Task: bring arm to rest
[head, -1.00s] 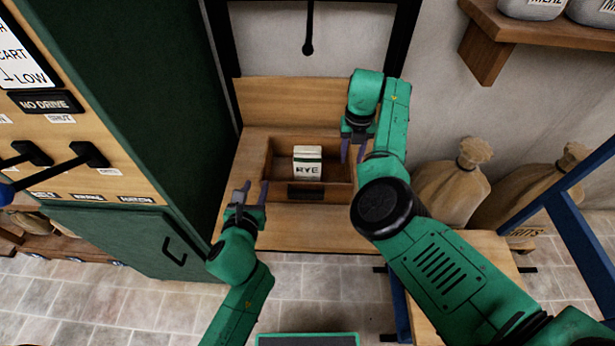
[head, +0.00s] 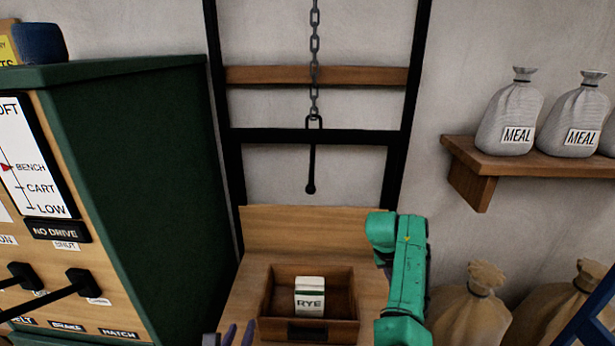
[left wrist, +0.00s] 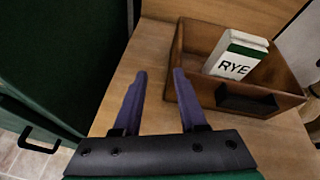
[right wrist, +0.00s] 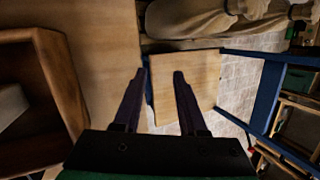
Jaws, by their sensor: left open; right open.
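My left gripper (head: 239,334) is open and empty at the bottom edge of the head view, just left of the wooden box (head: 280,279). In the left wrist view its fingers (left wrist: 158,75) stand apart over the bench, beside the box's left wall. My right arm (head: 405,275) comes up right of the box; its fingers are hidden in the head view. In the right wrist view the right gripper (right wrist: 159,75) is open and empty over bare wood, with the box at left. A white and green RYE carton (head: 310,297) stands in the box.
A green cabinet (head: 145,180) with levers stands close on the left. A chain and hook (head: 311,160) hang inside a black frame behind. A shelf (head: 500,165) with MEAL sacks is at right. Tan sacks (head: 470,300) and a blue frame (right wrist: 260,95) stand right of the bench.

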